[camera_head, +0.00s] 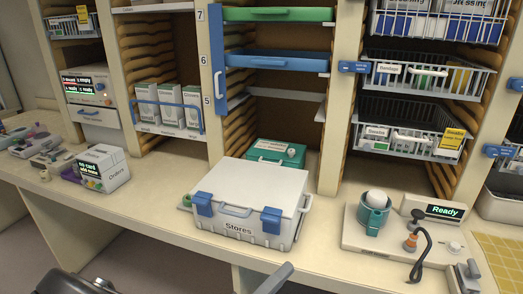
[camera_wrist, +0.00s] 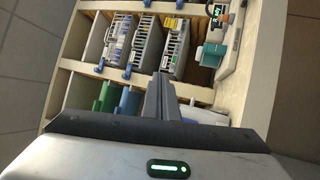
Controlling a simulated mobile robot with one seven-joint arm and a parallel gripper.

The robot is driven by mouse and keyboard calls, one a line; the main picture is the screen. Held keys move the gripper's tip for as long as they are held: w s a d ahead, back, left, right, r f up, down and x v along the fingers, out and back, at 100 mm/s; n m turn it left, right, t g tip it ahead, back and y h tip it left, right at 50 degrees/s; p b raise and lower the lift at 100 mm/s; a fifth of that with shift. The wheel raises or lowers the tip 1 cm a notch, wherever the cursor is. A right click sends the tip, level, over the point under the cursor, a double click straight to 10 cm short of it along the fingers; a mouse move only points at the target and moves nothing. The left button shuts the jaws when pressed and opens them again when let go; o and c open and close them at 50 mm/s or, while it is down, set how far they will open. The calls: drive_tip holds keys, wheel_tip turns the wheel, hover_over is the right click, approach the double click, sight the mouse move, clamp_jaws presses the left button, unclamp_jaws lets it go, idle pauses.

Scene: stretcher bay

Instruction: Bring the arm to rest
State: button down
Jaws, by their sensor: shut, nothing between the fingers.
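My gripper (camera_wrist: 162,88) shows in the wrist view as two grey fingers side by side, closed together with nothing between them. It points toward the shelving and is clear of everything as far as I can see. In the head view only dark and grey parts that look like my arm show at the bottom edge; the fingers cannot be made out there.
A white Stores case (camera_head: 245,205) with blue latches stands shut on the counter (camera_head: 165,215). A green case (camera_head: 277,152) sits behind it. At right is a device base (camera_head: 362,238) with a teal cup (camera_head: 373,217) and a Ready display (camera_head: 443,212). Wire baskets (camera_head: 410,128) fill the shelves above.

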drive_tip(key=s+d+r+m+g+y, duration=0.4)
drive_tip(key=s+d+m+g+y, duration=0.35)
drive_tip(key=d+g, duration=0.6)
drive_tip(key=s+a+r+t+y, duration=0.1)
drive_tip(key=a+r+t+y, duration=0.1)
drive_tip(key=r+y, duration=0.2)
drive_tip(key=s+a+r+t+y, duration=0.1)
drive_tip(key=r+t+y, duration=0.2)
drive_tip(key=r, duration=0.7)
drive_tip(key=shift+a+r+y+p, duration=0.35)
drive_tip(key=shift+y, duration=0.7)
drive_tip(key=shift+s, duration=0.1)
